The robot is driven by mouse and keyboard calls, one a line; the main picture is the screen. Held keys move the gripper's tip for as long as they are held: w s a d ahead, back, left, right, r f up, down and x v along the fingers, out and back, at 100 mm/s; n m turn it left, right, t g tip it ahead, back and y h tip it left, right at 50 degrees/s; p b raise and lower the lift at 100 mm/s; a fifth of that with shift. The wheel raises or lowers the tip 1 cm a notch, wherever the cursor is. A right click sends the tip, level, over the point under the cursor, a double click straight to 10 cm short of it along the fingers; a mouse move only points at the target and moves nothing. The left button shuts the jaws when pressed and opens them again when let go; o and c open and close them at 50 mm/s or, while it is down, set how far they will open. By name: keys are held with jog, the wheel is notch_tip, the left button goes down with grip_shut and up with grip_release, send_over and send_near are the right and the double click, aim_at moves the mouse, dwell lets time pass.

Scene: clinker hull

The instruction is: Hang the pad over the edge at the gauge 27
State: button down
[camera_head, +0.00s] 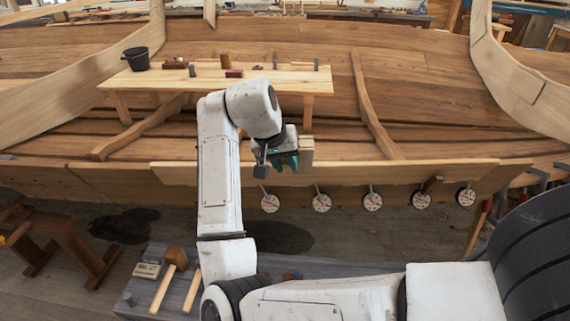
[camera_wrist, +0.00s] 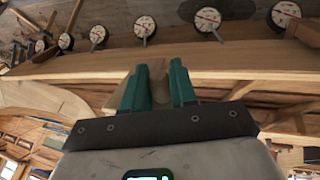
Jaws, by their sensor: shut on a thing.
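My gripper (camera_head: 285,160) has green fingers and is shut on a tan wooden pad (camera_head: 306,152). The pad is above the hull's top plank edge (camera_head: 400,173). In the wrist view, the pad (camera_wrist: 160,78) shows between the green fingers (camera_wrist: 157,82). Several round dial gauges hang below the plank edge, including one at the left (camera_head: 270,203), one in the middle (camera_head: 372,201) and one at the right (camera_head: 465,196). Their numbers are too small to read, so I cannot tell which is 27.
A dark red-brown piece (camera_head: 432,184) sits at the edge beside a right-hand gauge (camera_head: 420,200). Inside the hull, a wooden bench (camera_head: 280,82) holds small blocks and a black bucket (camera_head: 136,59). A grey bench (camera_head: 140,300) with a mallet (camera_head: 170,275) stands in front.

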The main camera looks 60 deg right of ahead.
jog(key=shift+w+d+f+b, duration=0.2)
jog(key=shift+d+f+b, duration=0.25)
jog(key=shift+f+b, duration=0.65)
jog(key=shift+w+d+f+b, duration=0.2)
jog(key=shift+d+f+b, duration=0.3)
jog(key=shift+f, duration=1.15)
jog(key=shift+w+d+f+b, duration=0.2)
jog(key=shift+d+f+b, duration=0.2)
jog(key=shift+f+b, duration=0.7)
jog(key=shift+f+p, duration=0.3)
jog(key=shift+f, duration=0.15)
jog(key=c, duration=0.8)
grip_release()
jog(key=v, duration=1)
jog(key=shift+w+a+r, duration=0.1)
jog(key=shift+r, duration=0.25)
